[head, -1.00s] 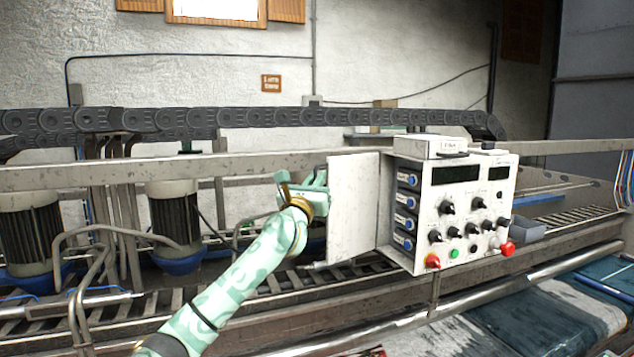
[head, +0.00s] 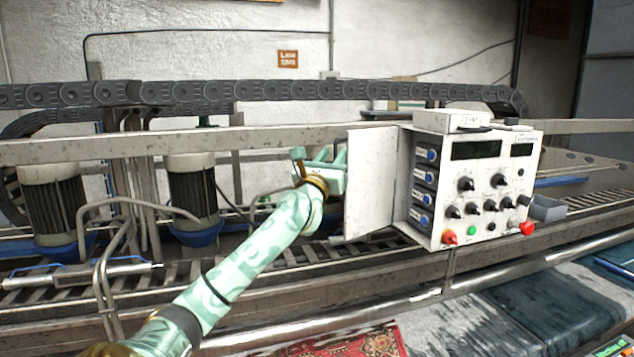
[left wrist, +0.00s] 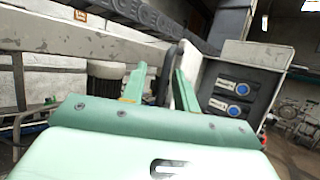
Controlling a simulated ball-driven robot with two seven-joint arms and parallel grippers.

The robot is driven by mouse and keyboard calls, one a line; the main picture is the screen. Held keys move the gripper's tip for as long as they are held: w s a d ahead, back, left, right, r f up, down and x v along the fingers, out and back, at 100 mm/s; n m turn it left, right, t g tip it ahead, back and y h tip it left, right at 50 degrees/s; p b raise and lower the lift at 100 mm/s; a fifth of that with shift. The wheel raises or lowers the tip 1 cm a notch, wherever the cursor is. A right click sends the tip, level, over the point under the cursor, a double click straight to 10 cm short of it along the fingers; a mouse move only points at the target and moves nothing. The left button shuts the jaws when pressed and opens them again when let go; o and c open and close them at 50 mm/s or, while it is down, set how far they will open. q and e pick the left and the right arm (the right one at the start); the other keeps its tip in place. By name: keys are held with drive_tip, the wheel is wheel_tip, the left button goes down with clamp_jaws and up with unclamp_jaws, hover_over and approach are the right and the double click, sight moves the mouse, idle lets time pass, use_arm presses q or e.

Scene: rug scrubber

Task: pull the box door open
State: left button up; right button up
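The box (head: 487,180) is a white control unit with dark displays, knobs and red and green buttons. Its door (head: 371,188) is a plain white panel on the left side, standing swung open to the left. Dark switch modules with blue parts (head: 424,176) show in the opening, and also in the left wrist view (left wrist: 230,95). My left gripper (head: 322,160) is at the door's free left edge. In the left wrist view its two green fingers (left wrist: 160,88) are spread with a gap between them. Whether a finger touches the door is unclear. My right gripper is not visible.
A dark cable chain (head: 250,92) and a metal rail (head: 260,138) run behind the box. Two motors (head: 193,195) stand to the left, with bent pipes before them. A roller track passes below, and a patterned rug (head: 350,342) lies at the bottom.

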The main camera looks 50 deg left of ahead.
use_arm(q)
drive_tip(key=b+v, duration=0.4)
drive_tip(key=v, duration=1.1)
drive_tip(key=shift+s+a, duration=0.2)
